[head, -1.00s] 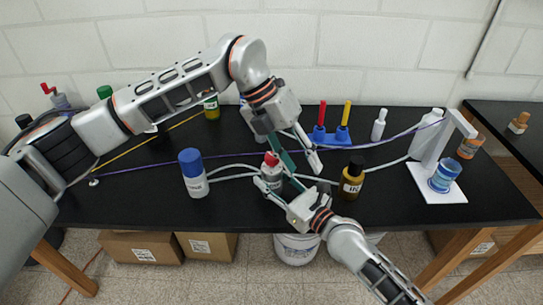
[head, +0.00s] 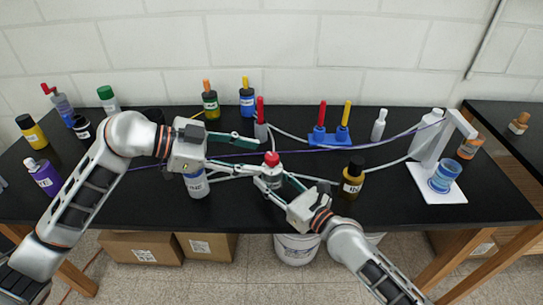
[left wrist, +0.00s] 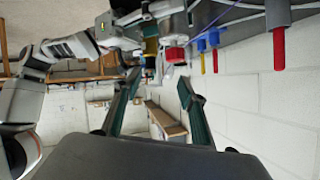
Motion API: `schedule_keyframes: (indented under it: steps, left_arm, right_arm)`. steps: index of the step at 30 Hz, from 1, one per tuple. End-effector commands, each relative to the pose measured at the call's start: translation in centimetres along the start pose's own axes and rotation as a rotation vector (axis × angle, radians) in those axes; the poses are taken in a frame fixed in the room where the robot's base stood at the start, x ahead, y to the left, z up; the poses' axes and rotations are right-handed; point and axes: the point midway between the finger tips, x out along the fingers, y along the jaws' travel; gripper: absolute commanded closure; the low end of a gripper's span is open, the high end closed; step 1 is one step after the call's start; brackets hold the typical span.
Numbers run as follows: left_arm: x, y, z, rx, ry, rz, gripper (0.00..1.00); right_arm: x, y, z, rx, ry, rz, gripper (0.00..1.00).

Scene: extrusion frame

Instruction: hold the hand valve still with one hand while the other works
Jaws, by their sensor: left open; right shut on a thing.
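The hand valve (head: 272,181) has a pale grey body and a red knob (head: 271,158) on top. It stands upright at the middle front of the black bench. My right gripper (head: 278,186) is shut on its body from the front right. My left gripper (head: 247,155) is open and empty, just left of the knob and pointing right. In the left wrist view the red knob (left wrist: 175,55) shows beyond the gap between my open fingers (left wrist: 160,95), apart from them. My right gripper partly hides the valve body.
Pale hoses run along the bench at the valve. A dark brown bottle (head: 352,178) stands right of the valve. A grey fitting with a red handle (head: 260,110) and a blue twin-handled one (head: 330,138) stand behind.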

Motion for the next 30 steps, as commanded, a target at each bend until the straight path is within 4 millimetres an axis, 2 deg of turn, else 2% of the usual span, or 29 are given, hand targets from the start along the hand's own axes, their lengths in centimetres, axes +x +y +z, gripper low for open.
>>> schedule_keyframes:
  steps: [6, 9, 13, 17, 30]
  left_arm:
    - [-3.1, -0.6, 1.8, -0.257, 0.023, -0.102, 0.59]
    - [-3.9, -0.8, 2.1, -0.316, 0.031, -0.125, 0.59]
    - [-3.7, -0.9, 2.2, -0.347, 0.035, -0.135, 0.59]
    - [-2.2, -1.2, 2.1, -0.348, 0.038, -0.136, 0.59]
    - [5.7, -2.3, 2.0, -0.347, 0.037, -0.135, 0.59]
  right_arm:
    - [0.0, 0.1, -0.1, 0.0, 0.001, 0.001, 0.86]
    - [0.0, 0.1, -0.1, 0.0, 0.001, 0.001, 0.86]
    - [0.0, 0.0, -0.1, 0.0, 0.001, 0.001, 0.86]
    - [0.0, 0.0, -0.1, 0.0, 0.001, 0.001, 0.86]
    - [0.0, 0.0, -0.1, 0.0, 0.001, 0.0, 0.86]
